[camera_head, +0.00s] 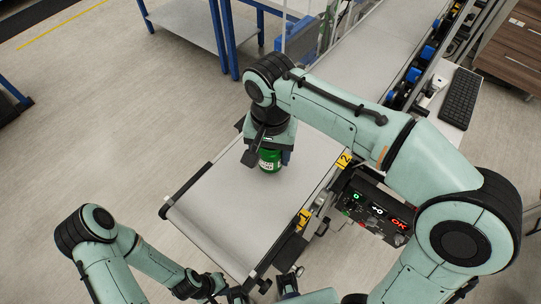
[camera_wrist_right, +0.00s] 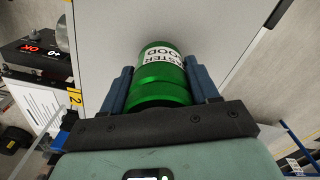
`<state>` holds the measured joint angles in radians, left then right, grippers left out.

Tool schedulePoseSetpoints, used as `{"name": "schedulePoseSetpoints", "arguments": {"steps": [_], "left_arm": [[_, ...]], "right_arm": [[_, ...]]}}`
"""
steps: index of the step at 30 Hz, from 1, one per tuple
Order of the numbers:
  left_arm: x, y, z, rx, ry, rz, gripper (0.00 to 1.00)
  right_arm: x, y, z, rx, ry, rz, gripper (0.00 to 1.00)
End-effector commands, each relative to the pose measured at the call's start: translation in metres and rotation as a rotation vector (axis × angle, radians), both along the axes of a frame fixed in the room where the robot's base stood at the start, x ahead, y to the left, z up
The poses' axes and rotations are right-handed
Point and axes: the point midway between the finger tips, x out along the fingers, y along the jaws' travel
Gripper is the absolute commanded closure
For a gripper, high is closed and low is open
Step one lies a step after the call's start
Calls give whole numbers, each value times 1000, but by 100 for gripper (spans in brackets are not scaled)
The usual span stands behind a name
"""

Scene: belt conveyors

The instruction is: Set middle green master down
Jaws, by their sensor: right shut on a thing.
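A green cylinder with a white label, the green master (camera_head: 270,160), is at the upper part of the grey belt (camera_head: 228,210). My right gripper (camera_head: 268,157) is shut on it from above. In the right wrist view the green master (camera_wrist_right: 162,82) sits between the two blue fingers (camera_wrist_right: 161,90), and its label partly reads "STER" and "OOD". I cannot tell whether its base touches the belt. My left gripper (camera_head: 237,294) is low in the head view at the near end of the belt; its fingers are too unclear to read.
The rest of the belt is clear. Yellow markers "1" (camera_head: 305,217) and "2" (camera_head: 344,159) are on the belt's right edge. A control box (camera_head: 375,210) with lit displays stands right of it. A longer conveyor (camera_head: 375,50) and a keyboard (camera_head: 460,97) are further back.

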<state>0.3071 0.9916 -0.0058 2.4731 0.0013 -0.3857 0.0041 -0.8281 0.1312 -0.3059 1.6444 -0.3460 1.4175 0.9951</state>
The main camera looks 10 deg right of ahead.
Motion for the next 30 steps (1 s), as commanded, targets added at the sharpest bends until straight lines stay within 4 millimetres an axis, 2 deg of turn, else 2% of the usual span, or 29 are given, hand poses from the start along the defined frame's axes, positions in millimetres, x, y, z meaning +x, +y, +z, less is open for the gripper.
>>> {"name": "schedulePoseSetpoints", "arguments": {"steps": [3,16,17,18,19,27,30], "left_arm": [[-2,0,-4,0,2,0,100],[-3,0,-6,0,3,0,100],[-3,0,-6,0,3,0,100],[-3,0,-6,0,3,0,100],[-3,0,-6,0,3,0,100],[-2,0,-5,0,3,0,100],[-1,0,-2,0,1,0,100]], "right_arm": [[0,0,-13,1,0,1,85],[0,0,-19,2,-1,0,85],[0,0,-19,1,0,0,31],[0,0,-19,1,0,0,18],[0,0,-19,1,0,0,15],[0,0,-18,1,0,1,15],[0,0,-11,1,-3,1,15]]}}
